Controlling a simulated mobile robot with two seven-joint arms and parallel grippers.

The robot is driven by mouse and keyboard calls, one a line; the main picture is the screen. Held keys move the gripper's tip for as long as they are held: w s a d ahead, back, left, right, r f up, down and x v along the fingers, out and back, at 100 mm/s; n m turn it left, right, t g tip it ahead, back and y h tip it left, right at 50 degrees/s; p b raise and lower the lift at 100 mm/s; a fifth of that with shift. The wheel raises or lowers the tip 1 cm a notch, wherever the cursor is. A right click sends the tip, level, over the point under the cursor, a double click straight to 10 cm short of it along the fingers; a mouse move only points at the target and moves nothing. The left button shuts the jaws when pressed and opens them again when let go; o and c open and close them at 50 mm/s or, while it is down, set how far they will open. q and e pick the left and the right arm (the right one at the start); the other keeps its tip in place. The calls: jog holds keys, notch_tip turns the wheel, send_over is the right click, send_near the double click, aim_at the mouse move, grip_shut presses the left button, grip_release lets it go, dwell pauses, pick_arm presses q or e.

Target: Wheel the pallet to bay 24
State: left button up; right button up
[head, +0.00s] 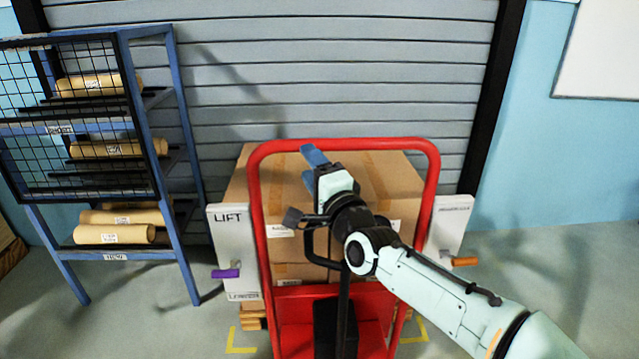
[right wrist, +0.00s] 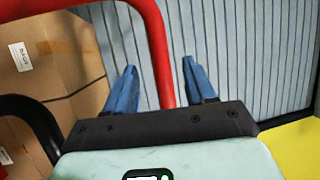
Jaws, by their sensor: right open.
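In the head view, the pallet (head: 252,322) shows only as wooden edges low behind the red truck frame (head: 433,190). Stacked cardboard boxes (head: 390,170) stand on it, partly hidden by my right arm. A black handle (head: 343,300) rises in front of the frame. My right gripper (head: 313,155) is open near the top of the frame, in front of the boxes. In the right wrist view, the red tube (right wrist: 158,45) shows between the open blue fingers (right wrist: 159,68); I cannot tell how deep it sits. My left gripper is out of view.
A panel marked LIFT (head: 232,225) with a purple lever stands left of the truck; another panel (head: 447,225) with an orange lever stands right. A blue rack (head: 185,150) of brown rolls is at left. A grey shutter (head: 330,60) closes the back. Yellow floor marks (head: 240,348) border the pallet.

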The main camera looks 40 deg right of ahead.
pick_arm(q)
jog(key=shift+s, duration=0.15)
pick_arm(e)
jog(key=v, duration=0.4)
jog(key=shift+w, duration=0.1)
